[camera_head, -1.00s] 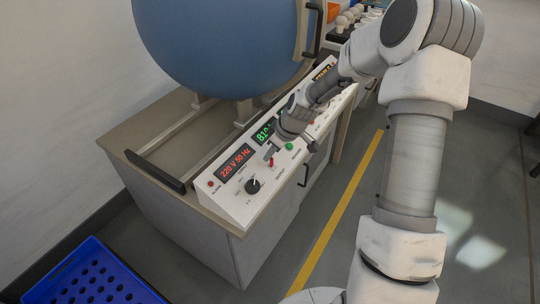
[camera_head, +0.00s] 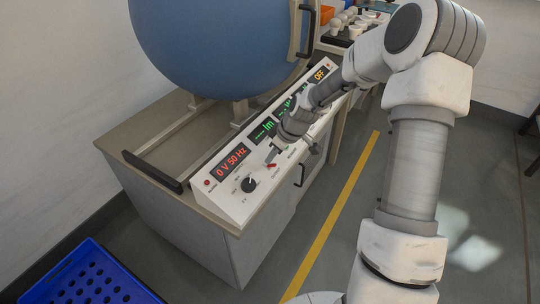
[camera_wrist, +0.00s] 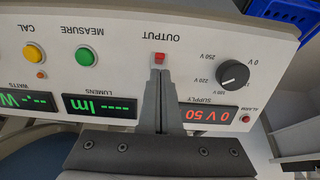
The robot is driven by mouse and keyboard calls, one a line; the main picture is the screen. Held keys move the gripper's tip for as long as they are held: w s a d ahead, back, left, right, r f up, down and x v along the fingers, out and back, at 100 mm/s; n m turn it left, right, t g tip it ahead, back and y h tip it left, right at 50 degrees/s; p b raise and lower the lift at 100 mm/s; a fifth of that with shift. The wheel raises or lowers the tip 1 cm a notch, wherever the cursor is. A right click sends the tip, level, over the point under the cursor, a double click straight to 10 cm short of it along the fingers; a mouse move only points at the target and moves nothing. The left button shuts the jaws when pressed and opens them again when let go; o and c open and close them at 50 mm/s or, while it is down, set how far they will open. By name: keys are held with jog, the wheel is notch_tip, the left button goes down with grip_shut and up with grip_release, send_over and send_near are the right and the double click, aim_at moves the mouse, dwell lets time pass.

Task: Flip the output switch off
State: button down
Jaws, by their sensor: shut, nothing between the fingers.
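The output switch (camera_wrist: 159,57) is a small red lever under the upside-down OUTPUT label in the wrist view. It also shows in the head view (camera_head: 271,166) on the sloped white control panel (camera_head: 228,202). My gripper (camera_wrist: 158,73) is shut and empty, its fingertips right at the switch. I cannot tell whether they touch it. In the head view my gripper (camera_head: 272,154) is just above the lever. The supply display (camera_head: 231,161) reads 0 V 50 Hz, the lumens display (camera_wrist: 99,106) shows dashes, and another display (camera_head: 320,75) reads OFF.
A black supply knob (camera_wrist: 233,73) is beside the switch. A green MEASURE button (camera_wrist: 85,56) and a yellow CAL button (camera_wrist: 34,53) lie on the other side. A large blue sphere (camera_head: 215,45) stands behind the panel. A blue crate (camera_head: 92,278) is at lower left.

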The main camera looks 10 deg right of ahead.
jog(key=shift+s+d, duration=0.1)
jog(key=shift+s+d+r+p, duration=0.25)
jog(key=shift+s+d+p, duration=0.05)
jog(key=shift+s+d, duration=0.15)
jog(key=shift+s+d, duration=0.1)
dwell(0.4)
